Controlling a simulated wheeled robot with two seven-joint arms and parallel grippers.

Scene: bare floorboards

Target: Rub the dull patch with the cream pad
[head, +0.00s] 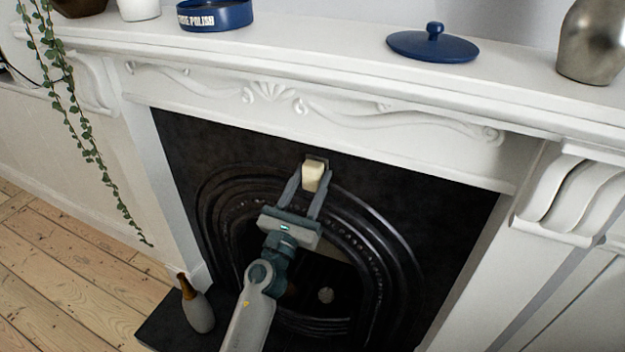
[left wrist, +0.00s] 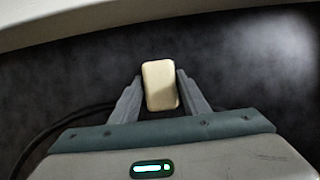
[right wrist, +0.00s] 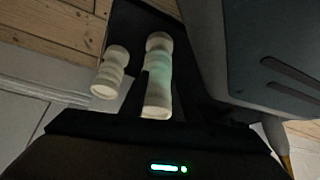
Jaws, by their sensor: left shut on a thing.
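The cream pad (head: 313,176) is a small block between the fingers of my left gripper (head: 309,186). It is up against, or just in front of, the black fireplace panel (head: 400,187), just above the arch. In the left wrist view the pad (left wrist: 160,85) sits between both fingertips (left wrist: 160,88). A small greyish area (head: 324,159) shows beside the pad in the head view; I cannot tell if it is the dull patch. My right gripper is outside the head view; its dark body (right wrist: 150,145) shows in the right wrist view, its fingers unclear.
The white mantel holds an open blue polish tin (head: 215,15), a blue lid (head: 433,45) and a silver vase (head: 596,45). A trailing plant (head: 80,125) hangs at left. A bottle (head: 197,307) stands on the hearth. Pale turned pieces (right wrist: 158,75) show in the right wrist view.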

